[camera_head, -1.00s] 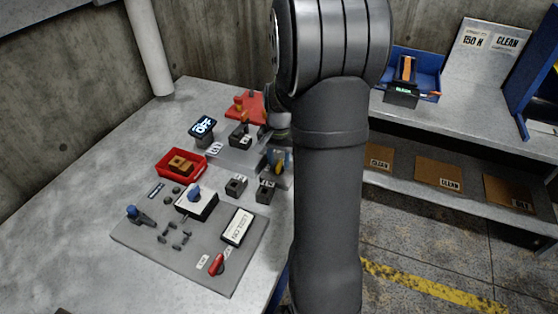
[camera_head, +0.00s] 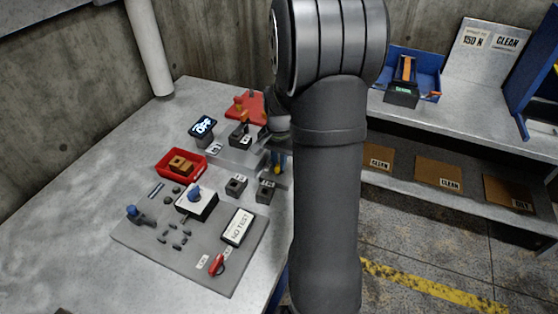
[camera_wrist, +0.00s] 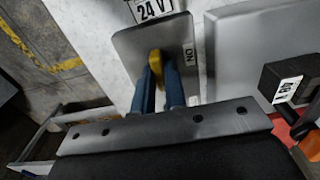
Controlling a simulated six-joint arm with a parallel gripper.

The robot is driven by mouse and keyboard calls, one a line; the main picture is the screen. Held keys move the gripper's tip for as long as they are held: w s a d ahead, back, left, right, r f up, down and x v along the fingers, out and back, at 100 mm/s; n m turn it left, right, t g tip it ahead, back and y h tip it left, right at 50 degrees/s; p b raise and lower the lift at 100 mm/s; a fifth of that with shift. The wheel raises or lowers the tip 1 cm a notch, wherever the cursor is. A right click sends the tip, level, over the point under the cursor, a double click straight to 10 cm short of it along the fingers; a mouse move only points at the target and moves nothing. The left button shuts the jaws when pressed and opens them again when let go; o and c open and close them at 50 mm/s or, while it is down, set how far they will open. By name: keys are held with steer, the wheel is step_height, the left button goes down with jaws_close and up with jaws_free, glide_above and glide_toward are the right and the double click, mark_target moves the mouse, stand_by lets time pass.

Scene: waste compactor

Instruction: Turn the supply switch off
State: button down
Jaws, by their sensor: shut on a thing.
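The supply switch is a grey plate (camera_wrist: 132,48) marked "24 V" with a yellow lever (camera_wrist: 156,62) in the wrist view. An "ON" label (camera_wrist: 188,53) is at the plate's right edge. My gripper (camera_wrist: 161,84) has two blue fingers shut on the yellow lever, one on each side. The lever's lower part is hidden between the fingers. In the head view my gripper (camera_head: 279,164) is at the bench's right edge, partly behind my arm, and the switch is mostly hidden there.
A small display (camera_head: 203,126) reads "OFF". A red tray (camera_head: 181,164) holds an orange-brown block. A grey board (camera_head: 190,245) carries a white "NO TEST" display (camera_head: 238,227), a blue-knobbed box (camera_head: 196,203) and a red-handled switch (camera_head: 217,264). A dark block (camera_wrist: 288,78) stands right in the wrist view.

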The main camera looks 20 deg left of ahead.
steer(key=c, duration=1.5)
jaws_free()
steer(key=shift+o, duration=0.2)
step_height(320, 180, up, 18)
steer(key=shift+f, duration=0.25)
step_height(320, 180, down, 18)
steer(key=shift+r, duration=0.2)
steer(key=shift+r, duration=0.1)
